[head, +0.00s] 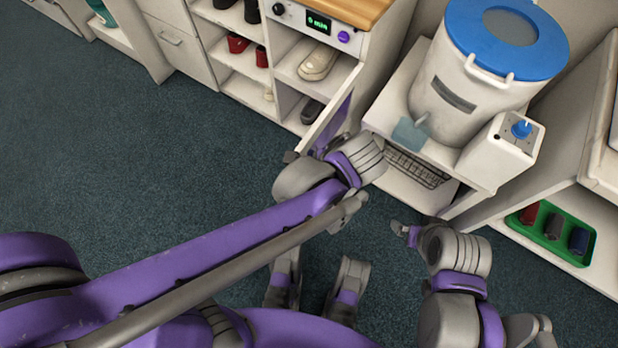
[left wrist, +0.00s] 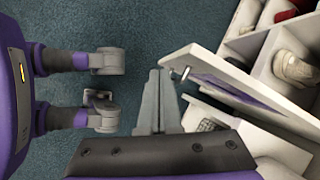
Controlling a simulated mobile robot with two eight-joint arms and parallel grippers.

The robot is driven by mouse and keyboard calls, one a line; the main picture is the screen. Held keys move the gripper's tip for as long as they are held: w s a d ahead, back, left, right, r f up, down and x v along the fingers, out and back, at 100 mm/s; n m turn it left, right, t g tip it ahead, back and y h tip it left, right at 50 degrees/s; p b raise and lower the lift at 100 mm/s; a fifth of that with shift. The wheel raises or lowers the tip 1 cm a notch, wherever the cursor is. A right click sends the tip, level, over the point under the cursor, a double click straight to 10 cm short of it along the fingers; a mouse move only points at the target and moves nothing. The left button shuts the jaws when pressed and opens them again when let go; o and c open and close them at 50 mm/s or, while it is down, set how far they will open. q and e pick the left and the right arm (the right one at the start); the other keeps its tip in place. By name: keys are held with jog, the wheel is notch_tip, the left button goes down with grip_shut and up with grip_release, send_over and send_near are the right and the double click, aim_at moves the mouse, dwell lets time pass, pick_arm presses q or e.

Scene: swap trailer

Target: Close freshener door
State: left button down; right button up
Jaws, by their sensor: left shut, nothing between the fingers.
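The freshener is the shoe cabinet (head: 372,50) with a green display at the back centre of the head view. Its door (head: 329,121) stands open, swung out toward me, with a purple inner panel. The door also shows in the left wrist view (left wrist: 215,72), with a small handle (left wrist: 180,73) near its free edge. My left gripper (head: 341,216) is shut and empty, low beside the door. Its fingers (left wrist: 158,78) lie just left of the door's free edge in the wrist view; I cannot tell whether they touch. My right gripper (head: 402,231) is right of it, its opening unclear.
Shoes, including a cream one (head: 318,62), sit on the freshener's shelves. A white drum with a blue lid (head: 504,38) stands to the right, above a grille. A green tray (head: 572,257) lies on a low shelf at far right. The carpet (head: 150,150) at left is clear.

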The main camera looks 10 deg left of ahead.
pick_arm(q)
jog(key=w+d+r+m+t+y, duration=0.1)
jog(key=d+r+m+y, duration=0.25)
jog(key=d+m, duration=0.4)
jog(key=w+a+f+n+b, duration=0.1)
jog(key=w+a+f+b, duration=0.1)
jog(key=a+f, duration=0.5)
jog(key=shift+w+a+f+t, duration=0.3)
jog(key=shift+w+a, duration=0.4)
jog(key=shift+a, duration=0.1)
